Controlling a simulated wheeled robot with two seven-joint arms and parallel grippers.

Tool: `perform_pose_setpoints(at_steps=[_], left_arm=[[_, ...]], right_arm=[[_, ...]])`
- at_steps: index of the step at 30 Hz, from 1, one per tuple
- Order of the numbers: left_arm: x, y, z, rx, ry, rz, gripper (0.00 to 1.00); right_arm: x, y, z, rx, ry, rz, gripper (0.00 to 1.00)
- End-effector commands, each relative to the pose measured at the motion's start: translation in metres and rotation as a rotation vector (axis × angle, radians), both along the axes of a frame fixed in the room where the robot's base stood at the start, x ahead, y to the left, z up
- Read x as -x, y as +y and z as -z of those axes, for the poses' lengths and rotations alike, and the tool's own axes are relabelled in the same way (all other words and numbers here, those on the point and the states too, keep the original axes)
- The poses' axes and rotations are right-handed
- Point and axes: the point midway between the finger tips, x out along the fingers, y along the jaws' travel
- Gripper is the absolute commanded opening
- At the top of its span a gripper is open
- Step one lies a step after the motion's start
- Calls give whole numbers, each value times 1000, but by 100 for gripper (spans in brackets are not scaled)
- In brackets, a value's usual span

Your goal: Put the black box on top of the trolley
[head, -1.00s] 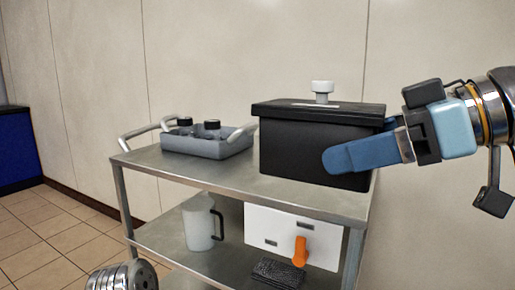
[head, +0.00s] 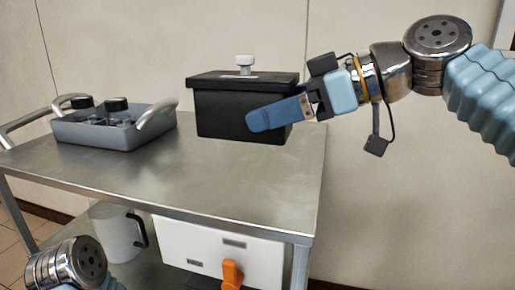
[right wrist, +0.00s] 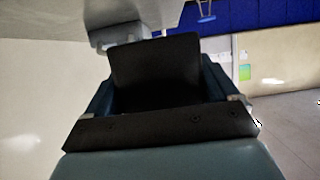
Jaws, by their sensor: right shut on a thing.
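The black box (head: 235,112) has a lid with a white knob (head: 245,62) and is upright in the head view. My right gripper (head: 280,114) is shut on it from the right, with one blue finger across its front. The box appears over the back right part of the trolley's (head: 200,180) bare steel top; I cannot tell if its base touches. The right wrist view shows a dark face of the box (right wrist: 155,65) between the fingers. My left arm's wrist shows at the lower left of the head view; its gripper is out of view.
A grey tray (head: 95,133) with handles and black-capped bottles stands on the trolley's left back. The top's front and middle are clear. Below are a white jug (head: 116,232) and a white panel with an orange handle (head: 232,273). A wall stands behind the trolley.

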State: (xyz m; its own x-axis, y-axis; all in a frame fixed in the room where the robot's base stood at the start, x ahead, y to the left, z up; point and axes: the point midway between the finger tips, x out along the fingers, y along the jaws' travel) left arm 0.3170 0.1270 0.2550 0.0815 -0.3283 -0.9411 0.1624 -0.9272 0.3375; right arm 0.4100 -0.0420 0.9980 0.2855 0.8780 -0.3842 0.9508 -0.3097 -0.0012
Motion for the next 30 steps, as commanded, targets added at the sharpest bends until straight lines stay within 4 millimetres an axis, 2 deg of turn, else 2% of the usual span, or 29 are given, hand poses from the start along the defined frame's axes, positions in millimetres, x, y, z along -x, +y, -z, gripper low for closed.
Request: perform_pose_setpoints(at_steps=[1, 4, 6, 9, 16, 20, 24, 30], left_arm=[[0, 0, -2, 1, -1, 1, 60], [0, -1, -4, 1, 0, 2, 60], [0, 0, 1, 1, -1, 1, 60], [0, 0, 2, 0, -1, 0, 60], [-1, 1, 4, -1, -1, -2, 60], [-1, 2, 6, -2, -2, -3, 60], [-1, 3, 13, -3, -2, -4, 60], [-1, 3, 13, -4, -3, -6, 60]], right_arm=[[-13, 2, 5, -1, 4, 1, 52], [-37, 4, 15, -1, 3, 1, 52], [-46, 6, 31, -1, 3, 1, 52], [-57, 7, 44, -2, 1, 1, 52], [-70, 9, 60, -1, 0, 0, 52], [-84, 11, 78, -2, 1, 1, 52], [-82, 10, 99, -2, -1, 0, 52], [-83, 10, 104, -1, -2, 1, 52]])
